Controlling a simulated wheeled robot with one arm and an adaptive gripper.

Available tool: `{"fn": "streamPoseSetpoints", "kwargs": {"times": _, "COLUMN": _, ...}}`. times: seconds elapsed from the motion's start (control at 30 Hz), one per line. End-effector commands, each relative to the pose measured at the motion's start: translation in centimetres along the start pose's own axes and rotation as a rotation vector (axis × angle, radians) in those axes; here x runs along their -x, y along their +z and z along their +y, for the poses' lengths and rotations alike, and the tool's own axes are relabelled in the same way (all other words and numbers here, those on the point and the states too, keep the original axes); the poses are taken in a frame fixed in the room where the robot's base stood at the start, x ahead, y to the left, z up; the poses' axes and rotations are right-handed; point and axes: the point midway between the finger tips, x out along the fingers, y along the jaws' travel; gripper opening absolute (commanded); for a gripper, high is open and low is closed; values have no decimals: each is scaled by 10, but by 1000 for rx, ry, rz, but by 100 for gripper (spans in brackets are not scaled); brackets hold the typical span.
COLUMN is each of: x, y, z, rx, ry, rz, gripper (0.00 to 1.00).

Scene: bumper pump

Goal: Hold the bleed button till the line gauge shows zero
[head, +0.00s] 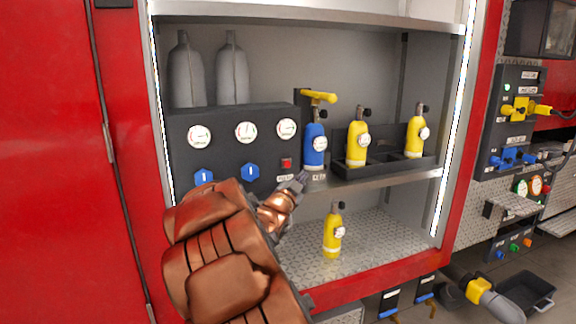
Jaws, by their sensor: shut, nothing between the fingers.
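A dark panel (235,155) in the open cabinet carries three round white gauges: left (199,136), middle (245,132) and right (286,129). Their needles and labels are too small to read. A small red button (287,163) sits below the right gauge, above a white label; its writing is not legible. Two blue knobs (250,171) (204,177) are lower on the panel. My gripper (303,177) is shut and empty, its tip just below and right of the red button. It appears apart from the button, but the depth is hard to judge.
A blue cylinder (314,148) under a yellow handle stands right of the panel. Yellow cylinders (357,143) (414,137) stand in a black rack beyond it. Another yellow cylinder (333,236) stands on the lower shelf. Two grey cylinders (187,75) (231,75) are behind the panel.

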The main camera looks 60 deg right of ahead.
Motion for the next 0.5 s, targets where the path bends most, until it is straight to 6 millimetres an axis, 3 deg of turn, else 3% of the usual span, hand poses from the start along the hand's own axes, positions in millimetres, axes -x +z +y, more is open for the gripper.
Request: {"fn": "streamPoseSetpoints", "kwargs": {"times": 0.5, "x": -35, "y": 24, "z": -27, "rx": 1, "ry": 1, "rz": -3, "gripper": 0}}
